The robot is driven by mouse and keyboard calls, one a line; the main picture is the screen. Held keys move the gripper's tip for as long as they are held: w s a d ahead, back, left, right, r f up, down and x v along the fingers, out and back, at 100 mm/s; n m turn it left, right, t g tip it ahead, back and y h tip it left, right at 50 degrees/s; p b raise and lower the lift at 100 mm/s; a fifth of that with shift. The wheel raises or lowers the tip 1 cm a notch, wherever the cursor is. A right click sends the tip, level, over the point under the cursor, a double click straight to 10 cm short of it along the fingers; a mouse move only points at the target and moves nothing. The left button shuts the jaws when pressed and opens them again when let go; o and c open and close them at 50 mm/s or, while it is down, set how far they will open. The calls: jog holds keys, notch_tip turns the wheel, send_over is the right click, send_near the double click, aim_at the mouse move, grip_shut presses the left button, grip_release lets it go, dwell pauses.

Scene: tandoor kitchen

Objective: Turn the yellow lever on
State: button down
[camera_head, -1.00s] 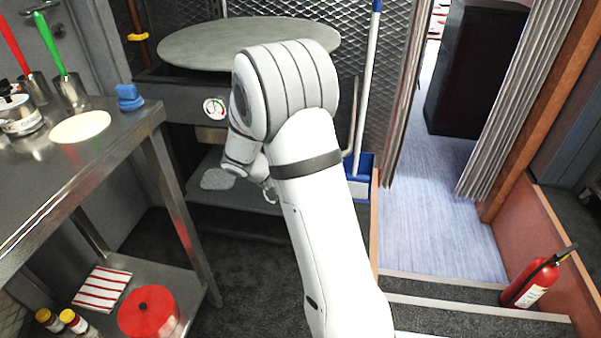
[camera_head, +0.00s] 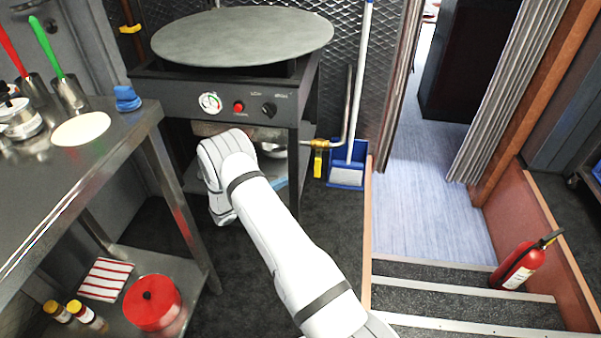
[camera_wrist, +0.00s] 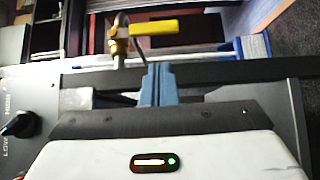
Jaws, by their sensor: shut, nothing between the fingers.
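The yellow lever (camera_head: 318,161) hangs down from a brass valve (camera_head: 319,144) on the gas pipe, right of the griddle stove's front. It lies across the pipe. In the wrist view the yellow lever (camera_wrist: 155,27) points right from the brass valve (camera_wrist: 119,40), near the top. My gripper (camera_wrist: 158,72) shows there as blue fingers held together and empty. The fingertips are below the lever in that picture and look apart from it. In the head view my arm hides most of my gripper; a bit of blue shows left of the lever, below the stove.
The griddle stove (camera_head: 250,82) has a gauge, a red button and a black knob (camera_head: 269,109). A blue dustpan (camera_head: 346,174) and broom stand just right of the lever. A steel table (camera_head: 125,128) is at left. Another yellow handle (camera_head: 130,29) is on the back-wall pipe.

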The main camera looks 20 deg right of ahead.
jog(key=shift+d, duration=0.1)
jog(key=b, duration=0.2)
send_near(318, 163)
jog(key=w+d+f, duration=0.3)
jog(key=d, duration=0.2)
jog(key=shift+w+d+f, duration=0.25)
jog(key=shift+d+f, duration=0.05)
jog(key=shift+f, duration=0.1)
